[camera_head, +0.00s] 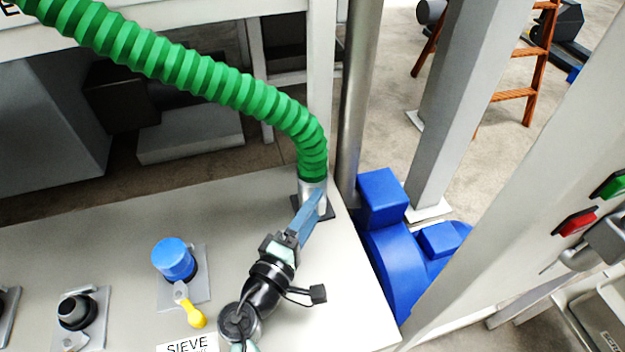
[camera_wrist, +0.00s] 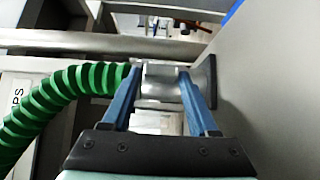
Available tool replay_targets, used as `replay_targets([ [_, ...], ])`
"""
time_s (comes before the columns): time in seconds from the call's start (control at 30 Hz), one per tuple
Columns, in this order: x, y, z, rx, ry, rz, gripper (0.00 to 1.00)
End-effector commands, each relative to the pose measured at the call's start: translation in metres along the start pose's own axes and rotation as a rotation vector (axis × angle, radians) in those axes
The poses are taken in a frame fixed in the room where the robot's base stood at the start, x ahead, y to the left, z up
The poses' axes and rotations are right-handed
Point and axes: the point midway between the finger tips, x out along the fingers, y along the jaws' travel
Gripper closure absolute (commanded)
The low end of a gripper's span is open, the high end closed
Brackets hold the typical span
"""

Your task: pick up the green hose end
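The green hose (camera_head: 200,80) arches down from the upper left in the head view, and its end is a silver metal cuff (camera_head: 309,189) standing on a dark square flange (camera_head: 328,213) on the white surface. My gripper (camera_head: 316,195) reaches the cuff from the front, its blue fingers overlapping in this view. In the wrist view the green hose (camera_wrist: 60,100) enters from the left and the silver cuff (camera_wrist: 160,82) lies across, between and beyond the fingertips. My gripper (camera_wrist: 158,72) is open, with its fingers spread along the cuff's length. I cannot tell whether they touch it.
A blue-capped port (camera_head: 174,258) with a yellow-handled valve (camera_head: 192,308) stands left of my arm on the white surface (camera_head: 110,220). A metal post (camera_head: 357,100) rises just behind the cuff. A blue machine (camera_head: 395,260) stands beyond the right edge.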

Motion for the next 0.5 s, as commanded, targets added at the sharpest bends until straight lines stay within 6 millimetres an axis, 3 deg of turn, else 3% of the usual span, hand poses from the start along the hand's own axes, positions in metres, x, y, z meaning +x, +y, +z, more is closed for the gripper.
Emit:
replay_targets([
  [0.03,-0.0002,0.0,-0.0001,0.0,0.0,0.0,0.51],
  [0.3,-0.0003,0.0,-0.0002,0.0,0.001,0.0,1.0],
  [0.5,-0.0004,0.0,-0.0003,0.0,0.001,0.0,1.0],
])
